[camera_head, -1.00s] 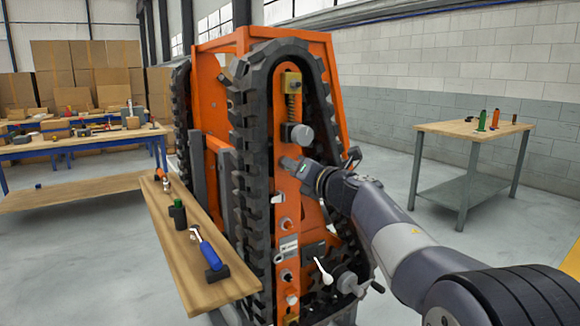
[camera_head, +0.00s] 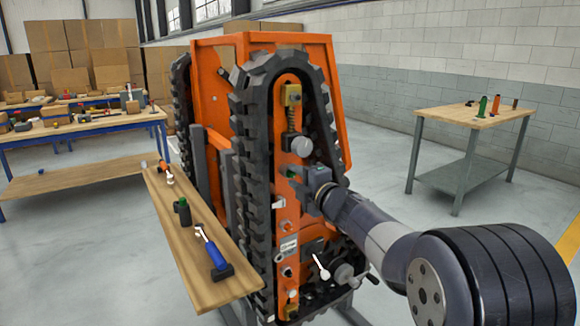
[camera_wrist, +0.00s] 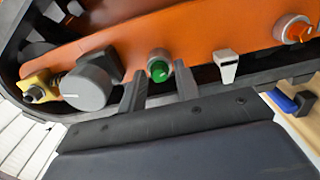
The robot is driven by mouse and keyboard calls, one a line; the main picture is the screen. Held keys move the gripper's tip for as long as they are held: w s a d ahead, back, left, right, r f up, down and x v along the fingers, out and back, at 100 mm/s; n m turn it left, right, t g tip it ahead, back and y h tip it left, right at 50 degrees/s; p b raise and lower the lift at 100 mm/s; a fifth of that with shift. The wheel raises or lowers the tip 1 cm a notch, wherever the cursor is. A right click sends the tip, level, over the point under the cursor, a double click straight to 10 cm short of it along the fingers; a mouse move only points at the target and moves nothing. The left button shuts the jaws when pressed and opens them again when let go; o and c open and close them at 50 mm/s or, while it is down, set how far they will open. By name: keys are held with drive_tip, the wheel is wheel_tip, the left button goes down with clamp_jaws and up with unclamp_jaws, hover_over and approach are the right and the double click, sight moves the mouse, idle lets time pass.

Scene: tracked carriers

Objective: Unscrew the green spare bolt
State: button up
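The green bolt (camera_wrist: 159,71) sits in a pale round collar on the orange carrier plate (camera_wrist: 195,52), in the upper middle of the wrist view. My gripper (camera_wrist: 159,84) is open, with one dark finger on each side of the bolt. The green head shows between the fingers, and I see no finger clearly touching it. In the head view my gripper (camera_head: 294,172) is close to the front of the upright orange track frame, below a grey round knob (camera_head: 302,147). Whether the small green patch there is the bolt I cannot tell.
The black track (camera_head: 242,165) rims the plate. The grey knob (camera_wrist: 86,88) and a pale latch (camera_wrist: 226,64) flank the bolt. Floor toward the right table (camera_head: 455,118) is clear.

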drive_tip(key=m+p, duration=0.7)
drive_tip(key=m, duration=0.1)
drive_tip(key=shift+r+m, duration=0.15)
drive_tip(key=shift+m, duration=0.15)
drive_tip(key=shift+r+m+p, duration=0.15)
drive_tip(key=shift+m+p, duration=0.55)
drive_tip(key=shift+p, duration=0.3)
drive_tip(key=m+p, duration=0.5)
drive_tip(key=m, duration=0.1)
drive_tip(key=shift+m, duration=0.4)
drive_tip(key=shift+f+m+p, duration=0.25)
drive_tip(key=shift+m+p, duration=0.2)
drive_tip(key=shift+m, duration=0.25)
drive_tip(key=shift+c, duration=0.3)
